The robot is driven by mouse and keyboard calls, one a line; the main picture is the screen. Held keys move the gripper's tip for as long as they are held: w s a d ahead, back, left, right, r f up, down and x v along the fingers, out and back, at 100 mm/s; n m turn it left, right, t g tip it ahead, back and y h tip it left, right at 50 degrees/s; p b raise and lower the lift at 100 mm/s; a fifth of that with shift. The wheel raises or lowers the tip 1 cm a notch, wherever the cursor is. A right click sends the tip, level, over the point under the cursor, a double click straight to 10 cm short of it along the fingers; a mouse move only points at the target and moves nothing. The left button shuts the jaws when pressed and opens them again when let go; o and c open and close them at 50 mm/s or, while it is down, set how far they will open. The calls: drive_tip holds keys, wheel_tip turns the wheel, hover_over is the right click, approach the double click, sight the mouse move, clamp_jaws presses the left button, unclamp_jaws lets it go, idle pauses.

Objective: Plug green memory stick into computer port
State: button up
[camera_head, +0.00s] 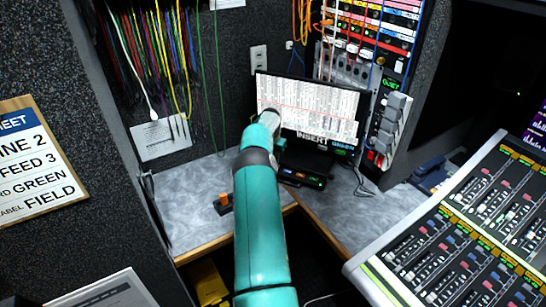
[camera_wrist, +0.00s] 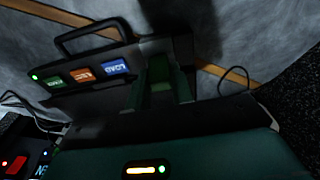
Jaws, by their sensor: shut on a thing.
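My teal arm reaches across the head view to the monitor, and its end hides most of my gripper there. In the wrist view my gripper (camera_wrist: 160,83) is shut, with a dark green piece (camera_wrist: 160,72) between its fingers, which appears to be the green memory stick. Beside it is a dark device with a handle (camera_wrist: 84,70) and green, orange and blue lit buttons; it also shows below the monitor in the head view (camera_head: 302,179). I cannot make out the port or whether the stick touches it. The monitor (camera_head: 312,108) shows a table and the word INSERT.
An orange and black item (camera_head: 223,203) lies on the grey desk (camera_head: 185,215) to the left. A mixing console (camera_head: 470,235) fills the lower right. A patch rack (camera_head: 375,40) and hanging cables (camera_head: 150,55) stand behind. A loose cable lies right of the device.

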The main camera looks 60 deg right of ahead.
drive_tip(key=shift+f, duration=0.25)
drive_tip(key=o, duration=1)
drive_tip(key=r, duration=0.4)
drive_tip(key=a+r, duration=0.1)
drive_tip(key=r, duration=0.8)
drive_tip(key=shift+a+r, duration=0.35)
drive_tip(key=shift+s, duration=0.1)
